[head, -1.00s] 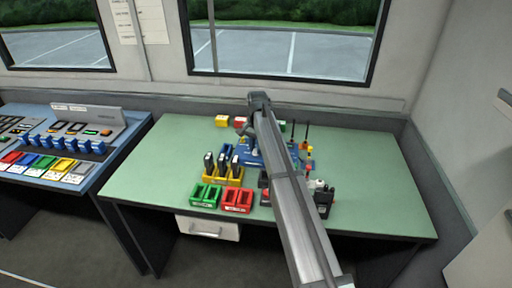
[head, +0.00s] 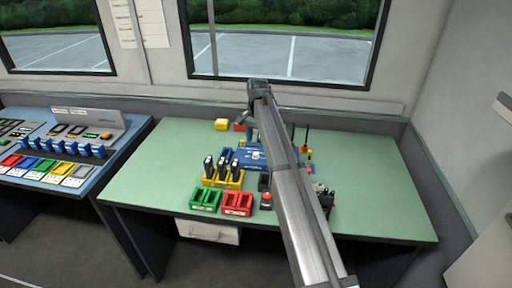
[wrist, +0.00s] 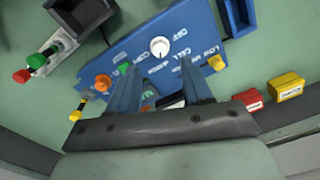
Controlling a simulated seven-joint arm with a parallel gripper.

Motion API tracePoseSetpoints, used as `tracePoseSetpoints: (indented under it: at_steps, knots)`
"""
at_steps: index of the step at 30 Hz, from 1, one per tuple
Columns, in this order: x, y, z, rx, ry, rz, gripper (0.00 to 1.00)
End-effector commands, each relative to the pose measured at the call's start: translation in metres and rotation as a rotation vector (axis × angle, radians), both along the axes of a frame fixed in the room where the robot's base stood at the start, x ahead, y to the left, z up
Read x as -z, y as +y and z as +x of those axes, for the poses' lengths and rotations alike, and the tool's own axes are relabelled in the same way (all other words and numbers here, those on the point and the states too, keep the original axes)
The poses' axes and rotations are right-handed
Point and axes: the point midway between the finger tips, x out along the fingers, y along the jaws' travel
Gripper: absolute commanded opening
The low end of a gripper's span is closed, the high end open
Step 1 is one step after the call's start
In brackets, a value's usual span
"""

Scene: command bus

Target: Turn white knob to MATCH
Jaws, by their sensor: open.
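The white knob (wrist: 159,46) sits on a blue panel (wrist: 172,20) in the wrist view, with white printed labels around it, including OFF. The rest of the lettering is hard to read, and I cannot tell which label the knob points to. In the head view the knob (head: 256,155) shows small on the blue panel (head: 247,161), left of my arm. My gripper (wrist: 160,88) is open and empty, its two blue fingers over the panel's edge. The knob is beyond the fingertips, apart from them. Another part of the panel is hidden behind the fingers.
The panel also has an orange knob (wrist: 103,82) and a yellow one (wrist: 216,62). Red (wrist: 248,99) and yellow (wrist: 285,88) blocks lie beside it. On the green table (head: 150,175) stand yellow (head: 222,182), green (head: 205,200) and red (head: 237,204) holders. The table's left side is clear.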

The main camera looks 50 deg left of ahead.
Motion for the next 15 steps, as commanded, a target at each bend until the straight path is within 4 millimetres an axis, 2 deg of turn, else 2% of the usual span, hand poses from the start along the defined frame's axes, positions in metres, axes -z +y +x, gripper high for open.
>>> tracePoseSetpoints:
  at_steps: [1,6,15]
  knots:
    - [-0.012,0.001,0.001,0.000,-0.001,0.003,0.50]
    - [-0.043,0.000,0.001,0.000,-0.001,0.003,0.50]
    - [-0.074,-0.001,0.001,0.000,-0.001,0.001,0.50]
